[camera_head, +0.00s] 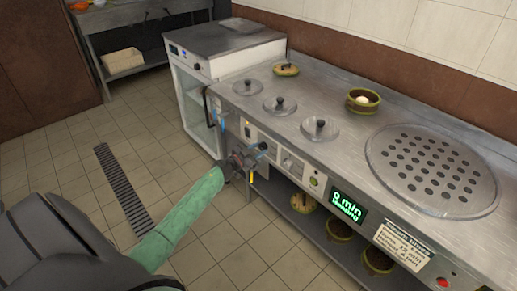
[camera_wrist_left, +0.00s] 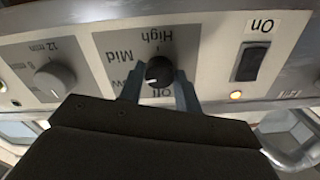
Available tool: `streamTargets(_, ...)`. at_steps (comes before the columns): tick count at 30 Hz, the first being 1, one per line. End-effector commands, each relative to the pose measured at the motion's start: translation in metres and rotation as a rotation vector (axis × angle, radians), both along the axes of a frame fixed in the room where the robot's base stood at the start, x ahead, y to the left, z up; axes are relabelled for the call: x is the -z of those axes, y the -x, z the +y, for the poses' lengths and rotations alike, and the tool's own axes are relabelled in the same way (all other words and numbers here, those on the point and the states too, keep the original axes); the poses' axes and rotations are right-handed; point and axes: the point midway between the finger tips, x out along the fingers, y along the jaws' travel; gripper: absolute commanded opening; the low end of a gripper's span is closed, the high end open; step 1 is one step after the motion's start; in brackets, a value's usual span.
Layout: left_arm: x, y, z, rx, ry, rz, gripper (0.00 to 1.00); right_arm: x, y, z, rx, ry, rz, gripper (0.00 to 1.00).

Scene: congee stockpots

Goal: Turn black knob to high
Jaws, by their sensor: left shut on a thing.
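The black knob (camera_wrist_left: 160,70) sits on the front panel of the stove counter, among upside-down labels High, Mid, Low and off in the left wrist view. A small pale mark on the knob appears on its lower left in that view, toward the off and Low side. My left gripper (camera_wrist_left: 158,88) is shut on the knob, one finger on each side. In the head view my left gripper (camera_head: 248,160) is at the counter's front panel and hides the knob there. My right gripper is not in view.
Lidded pots (camera_head: 319,128) and a perforated round plate (camera_head: 431,170) are on the counter (camera_head: 345,100). Bowls (camera_head: 338,229) stand on the shelf below.

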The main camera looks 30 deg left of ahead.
Motion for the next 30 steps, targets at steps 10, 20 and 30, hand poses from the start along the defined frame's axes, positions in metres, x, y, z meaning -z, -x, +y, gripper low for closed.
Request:
streamTargets(10,0.000,0.000,0.001,0.001,-0.318,-0.086,0.10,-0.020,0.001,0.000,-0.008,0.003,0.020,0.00)
streamTargets(20,0.001,0.000,0.001,0.001,-0.621,-0.168,0.10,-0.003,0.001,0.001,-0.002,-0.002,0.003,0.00)
streamTargets(30,0.001,0.000,0.001,0.002,-0.933,-0.254,0.10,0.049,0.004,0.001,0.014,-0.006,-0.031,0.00)
